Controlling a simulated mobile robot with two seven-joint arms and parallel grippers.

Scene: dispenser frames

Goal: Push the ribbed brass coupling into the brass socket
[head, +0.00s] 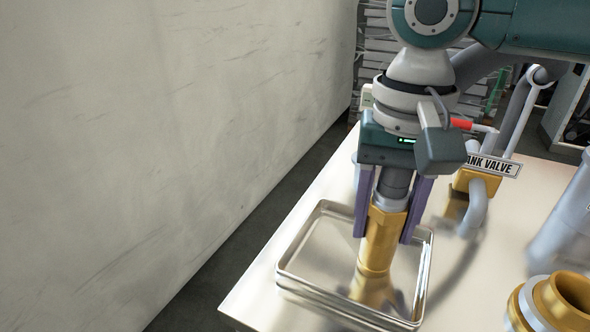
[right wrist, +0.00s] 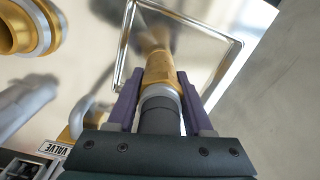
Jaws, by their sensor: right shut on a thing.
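The ribbed brass coupling (head: 379,243) hangs upright, with a grey collar and dark upper part. It also shows in the right wrist view (right wrist: 160,67). My right gripper (head: 384,236) is shut on it, with one purple finger on each side. The coupling is over the shiny metal tray (head: 300,288); I cannot tell whether its lower end touches the tray floor, where its reflection shows. The brass socket (head: 572,296), an open ring with a pale collar, is at the lower right, apart from the coupling. It also shows in the right wrist view (right wrist: 22,28). My left gripper is not in view.
A brass and grey valve with a "TANK VALVE" label (head: 492,166) stands behind and right of my right gripper. A grey pipe (head: 566,215) rises at the right edge. The pale table (head: 470,270) is bare between tray and socket. A wall (head: 170,130) fills the left.

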